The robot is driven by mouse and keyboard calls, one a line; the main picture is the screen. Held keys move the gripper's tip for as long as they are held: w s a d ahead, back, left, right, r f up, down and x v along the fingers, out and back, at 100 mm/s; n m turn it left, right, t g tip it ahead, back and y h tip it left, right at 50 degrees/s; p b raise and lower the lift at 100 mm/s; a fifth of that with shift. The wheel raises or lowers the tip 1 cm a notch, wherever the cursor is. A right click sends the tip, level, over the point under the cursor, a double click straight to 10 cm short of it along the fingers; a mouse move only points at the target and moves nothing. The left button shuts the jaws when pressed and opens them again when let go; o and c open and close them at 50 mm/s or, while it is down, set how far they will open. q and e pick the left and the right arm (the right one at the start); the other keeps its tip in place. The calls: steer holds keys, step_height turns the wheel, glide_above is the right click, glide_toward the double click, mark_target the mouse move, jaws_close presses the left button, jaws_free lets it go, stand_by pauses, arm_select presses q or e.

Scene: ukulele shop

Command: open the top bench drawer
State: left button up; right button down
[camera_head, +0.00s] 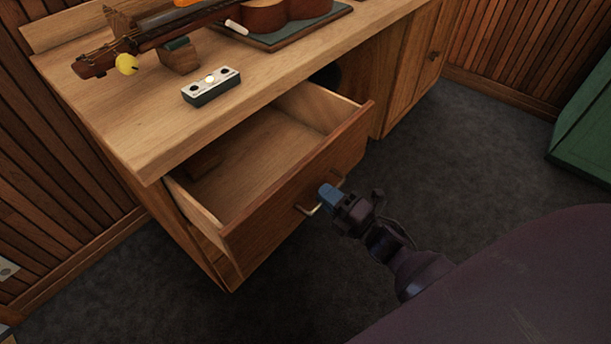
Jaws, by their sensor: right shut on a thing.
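The top bench drawer (290,190) is pulled well out of the wooden bench (130,110), and its inside shows. A brown block-like thing lies in the shadow at its back left; the rest of the drawer floor looks bare. The drawer handle (307,210) is a pale bar on the dark front, partly hidden by my gripper. My right gripper (324,200) is at the drawer front, its blue fingers shut on the handle. My left gripper is not in view.
On the bench top are a small tuner-like box (211,86), a ukulele on a green mat (290,36) and a neck rest (178,58). A closed cupboard door (432,50) is farther right. A green cabinet (585,130) stands at right. Dark carpet between is clear.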

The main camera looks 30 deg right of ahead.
steer(key=r+p+v, duration=0.1)
steer(key=v, duration=0.8)
steer(key=r+p+v, duration=0.1)
steer(key=r+v, duration=0.1)
steer(key=v, duration=0.7)
steer(key=shift+s+r, duration=0.25)
steer(key=shift+s, duration=0.2)
steer(key=shift+d, duration=0.15)
steer(key=c, duration=1.2)
jaws_free()
steer(key=v, duration=1)
steer(key=shift+s+d, duration=0.1)
steer(key=shift+s, duration=0.3)
